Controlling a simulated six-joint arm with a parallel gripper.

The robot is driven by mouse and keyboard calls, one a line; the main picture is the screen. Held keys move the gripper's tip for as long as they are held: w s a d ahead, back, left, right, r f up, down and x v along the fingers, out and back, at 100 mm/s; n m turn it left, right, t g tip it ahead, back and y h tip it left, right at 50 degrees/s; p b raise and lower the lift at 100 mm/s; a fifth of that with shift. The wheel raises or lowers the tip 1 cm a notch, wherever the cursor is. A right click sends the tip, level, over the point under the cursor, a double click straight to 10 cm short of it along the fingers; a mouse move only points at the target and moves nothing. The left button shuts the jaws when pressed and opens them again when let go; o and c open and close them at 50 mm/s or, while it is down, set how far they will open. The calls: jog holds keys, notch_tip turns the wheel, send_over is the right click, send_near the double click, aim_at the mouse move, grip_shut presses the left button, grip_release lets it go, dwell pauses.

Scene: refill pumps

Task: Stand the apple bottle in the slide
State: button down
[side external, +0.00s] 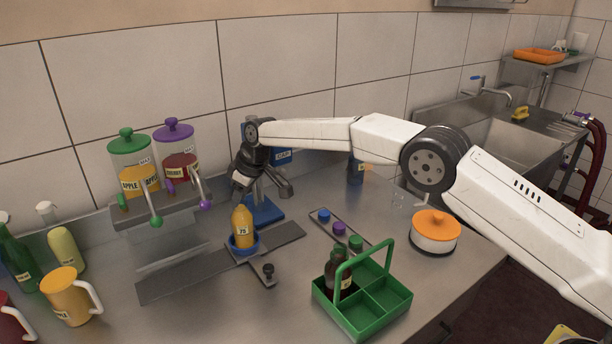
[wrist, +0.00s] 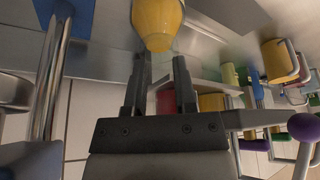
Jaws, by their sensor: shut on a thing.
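The apple bottle (side external: 243,226) is amber-yellow with a white label reading 75. It stands upright in the blue ring (side external: 259,246) of the dark slide (side external: 185,274) in the side view. My gripper (side external: 241,194) is just above and behind its top. In the wrist view the bottle (wrist: 158,20) is at the top, with its narrow end at my fingertips (wrist: 161,60). My gripper is shut on this end, though the exact contact is hard to see. The fingers hide part of the background, and the bottle's base is hidden by the ring.
Apple and cherry dispensers (side external: 170,185) stand behind left. A blue cap stand (side external: 266,210) is close behind the slide. A cap strip (side external: 340,228), a green crate (side external: 362,302) with dark bottles and an orange-lidded pot (side external: 435,232) lie to the right. A yellow jug (side external: 66,300) is front left.

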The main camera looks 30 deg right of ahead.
jog(key=shift+c, duration=1.7)
grip_release()
jog(key=shift+f, duration=0.1)
jog(key=shift+f, duration=0.1)
notch_tip(320, 180, up, 9)
